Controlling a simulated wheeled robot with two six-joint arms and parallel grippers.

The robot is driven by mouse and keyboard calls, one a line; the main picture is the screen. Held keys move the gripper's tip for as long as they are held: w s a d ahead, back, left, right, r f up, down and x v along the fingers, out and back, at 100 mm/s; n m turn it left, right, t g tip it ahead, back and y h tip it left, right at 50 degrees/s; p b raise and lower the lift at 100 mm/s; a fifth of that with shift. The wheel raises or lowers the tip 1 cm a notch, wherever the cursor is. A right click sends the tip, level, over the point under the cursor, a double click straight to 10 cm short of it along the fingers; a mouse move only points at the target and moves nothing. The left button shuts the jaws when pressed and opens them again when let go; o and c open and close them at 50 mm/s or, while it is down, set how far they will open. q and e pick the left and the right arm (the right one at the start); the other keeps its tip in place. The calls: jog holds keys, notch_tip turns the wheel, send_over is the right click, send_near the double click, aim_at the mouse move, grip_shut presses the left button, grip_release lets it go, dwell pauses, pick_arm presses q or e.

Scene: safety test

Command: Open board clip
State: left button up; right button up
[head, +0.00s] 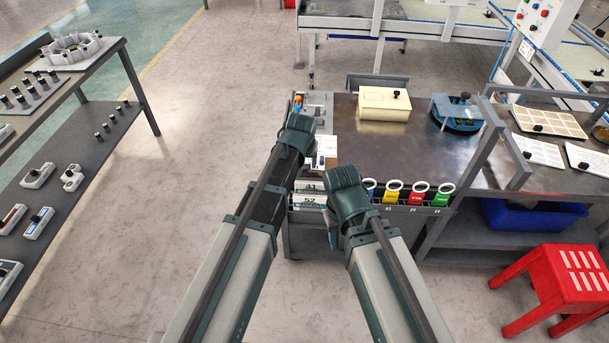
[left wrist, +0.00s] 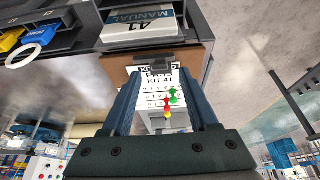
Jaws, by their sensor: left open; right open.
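In the left wrist view a brown board (left wrist: 195,60) holds a white sheet (left wrist: 152,82) printed "KIT 41". A dark clip (left wrist: 160,66) sits at the board's edge, over the sheet. My left gripper (left wrist: 160,95) is open, its two fingers apart on either side of the sheet and clip in this view; contact cannot be told. In the head view the white sheet (head: 327,146) shows partly, just right of my left gripper (head: 298,130), whose fingertips are hidden. My right gripper (head: 348,188) is in front of the table's left part; its fingertips are also hidden.
A dark table (head: 420,160) carries a cream box (head: 384,104) and a blue round fixture (head: 456,113). Manuals (head: 309,198) and coloured tags with white rings (head: 417,193) line its front. A red stool (head: 565,285) stands right.

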pick_arm(q)
jog(key=b+x, duration=0.3)
jog(key=x, duration=0.1)
jog(key=shift+w+f, duration=0.1)
jog(key=shift+f, duration=0.15)
jog(key=shift+r, duration=0.1)
grip_shut()
